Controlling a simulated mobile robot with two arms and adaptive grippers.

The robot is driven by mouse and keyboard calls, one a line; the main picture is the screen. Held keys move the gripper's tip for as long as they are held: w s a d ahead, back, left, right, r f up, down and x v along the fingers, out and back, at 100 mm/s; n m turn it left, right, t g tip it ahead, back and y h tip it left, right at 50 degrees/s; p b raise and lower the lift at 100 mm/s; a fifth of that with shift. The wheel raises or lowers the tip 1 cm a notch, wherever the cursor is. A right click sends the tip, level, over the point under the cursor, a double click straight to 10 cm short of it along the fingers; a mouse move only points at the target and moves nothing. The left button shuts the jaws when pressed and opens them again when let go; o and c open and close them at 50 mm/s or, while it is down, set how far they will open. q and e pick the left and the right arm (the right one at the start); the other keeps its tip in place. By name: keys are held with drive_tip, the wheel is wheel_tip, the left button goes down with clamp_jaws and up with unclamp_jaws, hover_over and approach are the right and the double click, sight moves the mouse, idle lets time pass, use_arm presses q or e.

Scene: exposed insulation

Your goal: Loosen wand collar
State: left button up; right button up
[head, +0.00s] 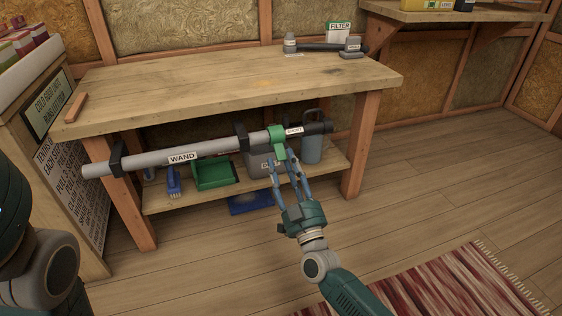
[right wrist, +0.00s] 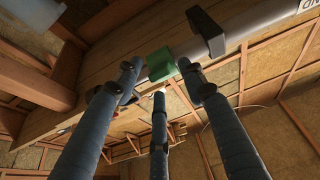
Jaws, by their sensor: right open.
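The wand (head: 205,151) is a long grey tube labelled WAND, held along the front of the workbench by black brackets. Its green collar (head: 277,141) sits toward its right end, beside a small white label and a dark end piece. My right gripper (head: 284,160) is open just below the collar, fingers pointing up at it. In the right wrist view the green collar (right wrist: 160,65) shows beyond and between the spread fingers of the right gripper (right wrist: 158,84); contact cannot be told. Part of my left arm shows at the left edge of the head view, without its gripper.
A striped rug (head: 430,285) lies at lower right.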

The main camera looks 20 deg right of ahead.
sight(277, 140)
drive_tip(key=shift+b+x, duration=0.45)
drive_tip(key=shift+x, duration=1.2)
